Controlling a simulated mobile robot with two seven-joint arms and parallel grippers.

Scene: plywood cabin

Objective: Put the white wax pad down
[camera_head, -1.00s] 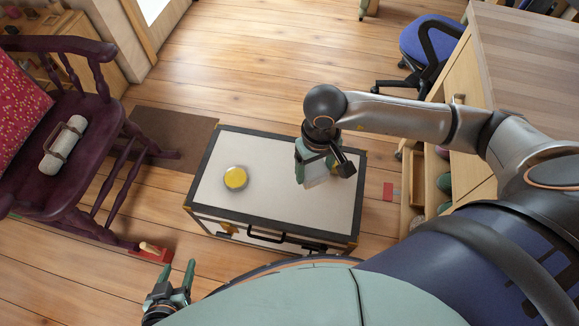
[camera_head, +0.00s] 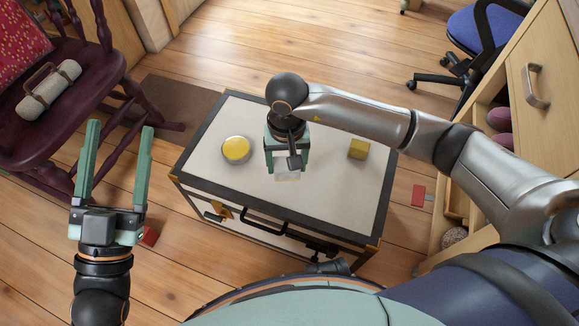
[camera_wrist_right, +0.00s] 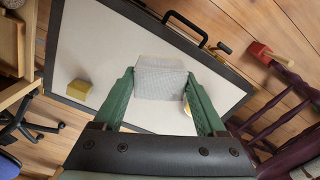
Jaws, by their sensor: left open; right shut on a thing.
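The white wax pad (camera_head: 287,176) is a pale block between the fingers of my right gripper (camera_head: 285,165), over the middle of the chest's light top (camera_head: 325,190). In the right wrist view the pad (camera_wrist_right: 160,80) fills the gap between both green fingers, which are shut on it. Whether its underside touches the chest top, I cannot tell. My left gripper (camera_head: 119,127) is open and empty, fingers pointing up the picture, left of the chest and in front of the chair.
On the chest, a round tin with yellow contents (camera_head: 236,150) stands left of my right gripper, and a yellow block (camera_head: 358,149) lies to the right. The chest top's front is clear. A purple chair (camera_head: 75,85) is at left, wooden drawers (camera_head: 535,85) at right.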

